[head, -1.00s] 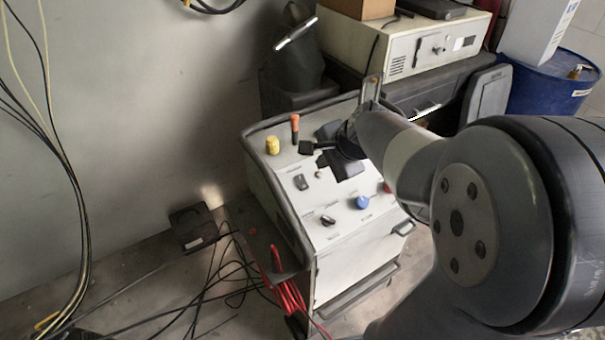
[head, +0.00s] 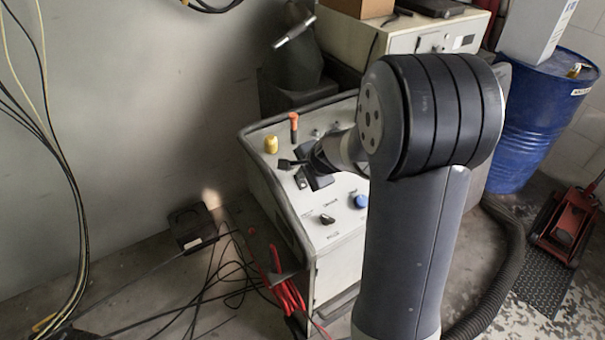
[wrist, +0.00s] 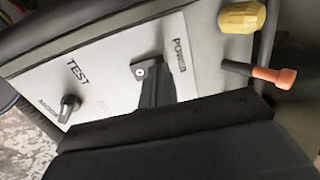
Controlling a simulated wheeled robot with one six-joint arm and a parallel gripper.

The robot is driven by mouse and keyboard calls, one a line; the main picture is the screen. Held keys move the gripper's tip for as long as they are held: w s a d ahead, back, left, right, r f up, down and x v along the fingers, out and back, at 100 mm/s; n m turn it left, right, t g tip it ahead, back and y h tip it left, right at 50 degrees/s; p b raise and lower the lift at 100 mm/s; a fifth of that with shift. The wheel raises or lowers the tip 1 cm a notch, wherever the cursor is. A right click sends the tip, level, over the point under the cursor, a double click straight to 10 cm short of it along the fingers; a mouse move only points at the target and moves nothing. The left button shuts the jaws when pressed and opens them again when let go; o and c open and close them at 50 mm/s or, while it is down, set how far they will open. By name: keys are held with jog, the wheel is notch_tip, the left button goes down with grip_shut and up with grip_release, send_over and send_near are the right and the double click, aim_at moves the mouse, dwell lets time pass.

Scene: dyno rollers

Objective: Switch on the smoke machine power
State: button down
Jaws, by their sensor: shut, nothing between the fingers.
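The smoke machine's sloped white control panel (head: 318,228) is left of my arm in the head view. Its dark rocker switch (head: 300,181) shows partly beside my gripper. In the wrist view, the POWER label (wrist: 181,55) is legible next to a dark block at the tip of my gripper (wrist: 145,72). The switch is mostly hidden there, and I cannot tell its position.
A yellow knob (head: 271,144) and an orange-tipped lever (head: 294,123) stand up at the panel's far edge. A black TEST knob (wrist: 68,106) and a blue knob (head: 361,201) are nearby. Red cables (head: 289,293) hang at the front left. A blue drum (head: 530,115) stands right.

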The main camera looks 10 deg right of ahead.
jog(key=shift+w+f, duration=0.2)
jog(key=shift+w+a+f, duration=0.1)
jog(key=shift+w+f, duration=0.05)
dwell(0.3)
jog(key=shift+f+b, duration=0.15)
jog(key=shift+b, duration=0.15)
jog(key=shift+s+f, duration=0.1)
jog(key=shift+s, duration=0.2)
jog(key=shift+s+d+b, duration=0.2)
jog(key=shift+s+b, duration=0.25)
jog(key=shift+b, duration=0.05)
